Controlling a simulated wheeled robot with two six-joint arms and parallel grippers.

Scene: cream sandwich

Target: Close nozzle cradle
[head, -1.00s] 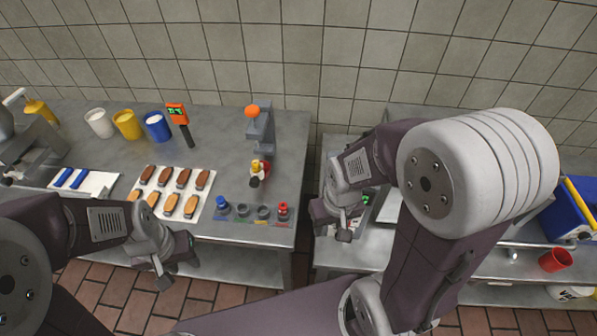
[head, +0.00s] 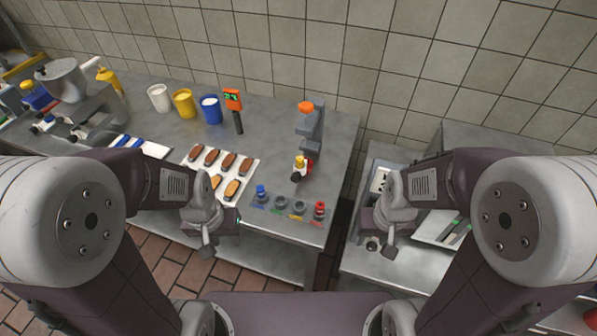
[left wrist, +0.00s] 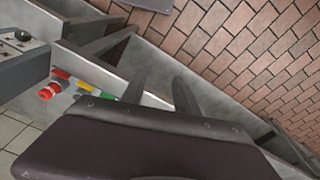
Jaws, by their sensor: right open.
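A grey upright stand (head: 312,135) with an orange knob on top stands near the right end of the left table. A small piece with yellow, red and black parts (head: 300,168) is at its foot. I cannot tell for sure which part is the nozzle cradle, or whether it is open. In front is a row of coloured nozzle-like pieces (head: 281,204), also seen in the left wrist view (left wrist: 50,90). My left gripper (head: 207,252) is open and empty before the table's front edge. Its fingers show apart in the left wrist view (left wrist: 160,90). My right gripper (head: 387,250) is open, over the right table.
A white tray (head: 256,174) of brown and tan oblong pieces lies left of the stand. White, yellow and blue cups (head: 210,110) and an orange-headed display post (head: 234,108) stand behind it. A gap separates the left table from the right table (head: 355,262).

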